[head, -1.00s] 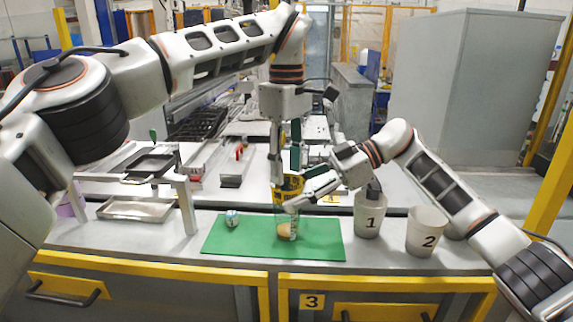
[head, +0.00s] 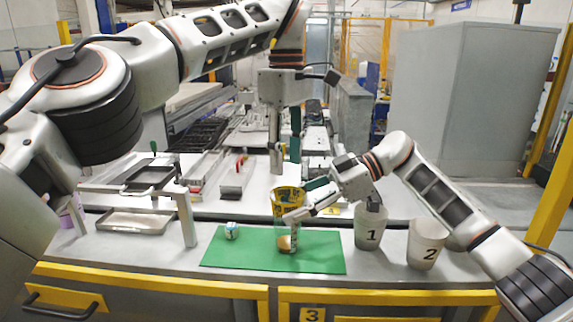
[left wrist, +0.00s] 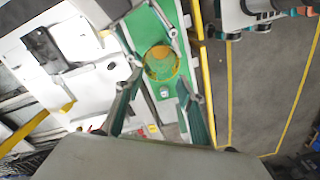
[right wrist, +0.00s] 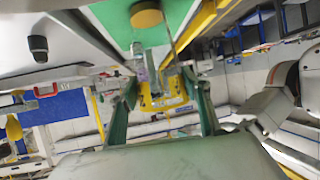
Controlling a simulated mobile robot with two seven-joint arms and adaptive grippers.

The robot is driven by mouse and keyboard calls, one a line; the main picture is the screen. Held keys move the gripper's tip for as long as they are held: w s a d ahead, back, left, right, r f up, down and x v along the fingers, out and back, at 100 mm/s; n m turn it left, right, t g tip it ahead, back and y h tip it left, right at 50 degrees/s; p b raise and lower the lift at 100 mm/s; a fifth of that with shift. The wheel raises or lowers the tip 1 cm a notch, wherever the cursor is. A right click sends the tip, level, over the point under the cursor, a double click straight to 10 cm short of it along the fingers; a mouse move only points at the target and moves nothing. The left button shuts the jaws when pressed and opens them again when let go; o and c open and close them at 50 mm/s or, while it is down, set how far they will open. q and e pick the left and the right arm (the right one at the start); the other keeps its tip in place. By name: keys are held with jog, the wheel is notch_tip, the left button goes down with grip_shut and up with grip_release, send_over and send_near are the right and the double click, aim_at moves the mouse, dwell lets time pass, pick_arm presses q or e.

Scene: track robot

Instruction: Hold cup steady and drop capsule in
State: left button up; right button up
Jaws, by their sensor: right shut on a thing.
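A clear cup with a yellow patterned upper band (head: 288,196) stands upright on a green mat (head: 225,252). A tan round piece (head: 284,243) shows at its bottom; I cannot tell whether it is the capsule. My right gripper (head: 291,217) is shut on the cup from the right side. My left gripper (head: 284,172) is open and empty, pointing down above the cup. The left wrist view looks down on the cup's yellow rim (left wrist: 148,74).
Grey cup 1 (head: 369,224) and grey cup 2 (head: 425,248) stand right of the mat, near my right arm. A metal tray (head: 135,222) and a low grey stand (head: 188,218) are on the left. The mat's front part is clear.

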pick_arm(q)
jog(key=shift+r, duration=0.6)
pick_arm(e)
jog(key=o, duration=1.3)
